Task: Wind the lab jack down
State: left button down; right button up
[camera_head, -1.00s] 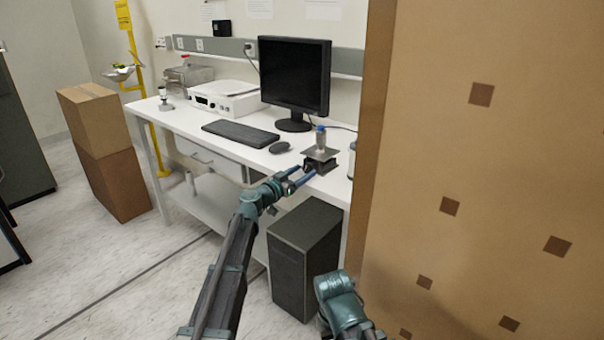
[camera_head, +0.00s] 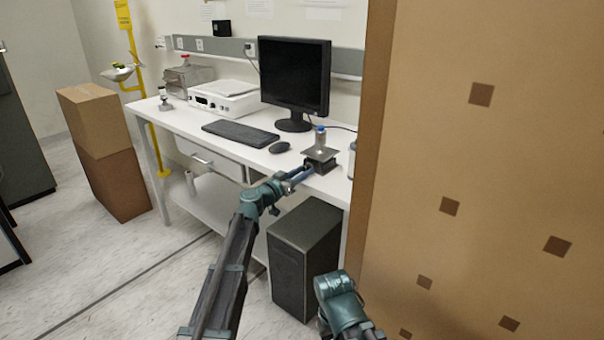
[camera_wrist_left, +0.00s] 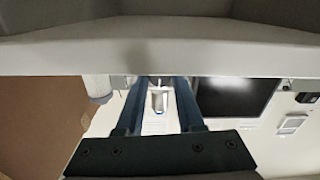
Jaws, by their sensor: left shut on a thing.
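The lab jack (camera_head: 321,163) stands near the front edge of the white bench, right of the monitor. It has a dark base and a flat grey top plate, and a grey cylinder with a blue top (camera_head: 320,140) stands upright on the plate. My left gripper (camera_head: 309,171) reaches it from the front left at base height, shut on the jack's knob, which the fingers hide. In the left wrist view the two blue fingers (camera_wrist_left: 159,92) lie either side of a small pale part. A teal section of my right arm shows at the bottom; its gripper is out of view.
A keyboard (camera_head: 241,133), mouse (camera_head: 279,147) and monitor (camera_head: 295,78) are left of the jack. A white bottle (camera_head: 352,160) stands close on its right. A tall brown panel (camera_head: 480,180) blocks the right side. A dark computer case (camera_head: 305,255) is below the bench.

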pick_arm(q)
jog(key=shift+n, duration=0.9)
jog(key=c, duration=0.5)
grip_release()
jog(key=v, duration=1.4)
